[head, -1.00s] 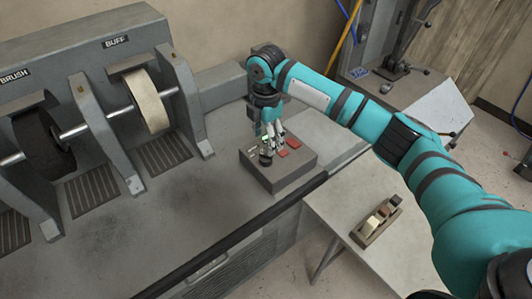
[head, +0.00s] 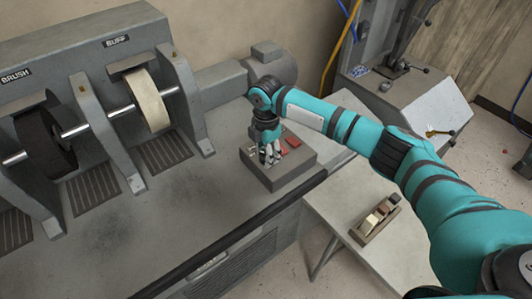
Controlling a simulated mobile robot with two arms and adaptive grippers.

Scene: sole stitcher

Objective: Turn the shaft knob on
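A grey control box (head: 278,181) sits on the machine bench at its right end. Red buttons or switches (head: 291,142) show on its top, to the right of my gripper. My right gripper (head: 269,161) points down at the left part of the box top, with its fingertips at or just above the surface. The dark knob is mostly or wholly hidden behind the fingers, so I cannot tell its position or whether the fingers touch it. The gap between the fingers is too small to read. My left gripper is not in view.
The brush wheel (head: 45,143) and buff wheel (head: 148,100) stand on a shaft at the left. A motor housing (head: 272,65) is behind my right wrist. A side table (head: 335,200) holds a small block with wooden pieces (head: 376,219). The bench front is clear.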

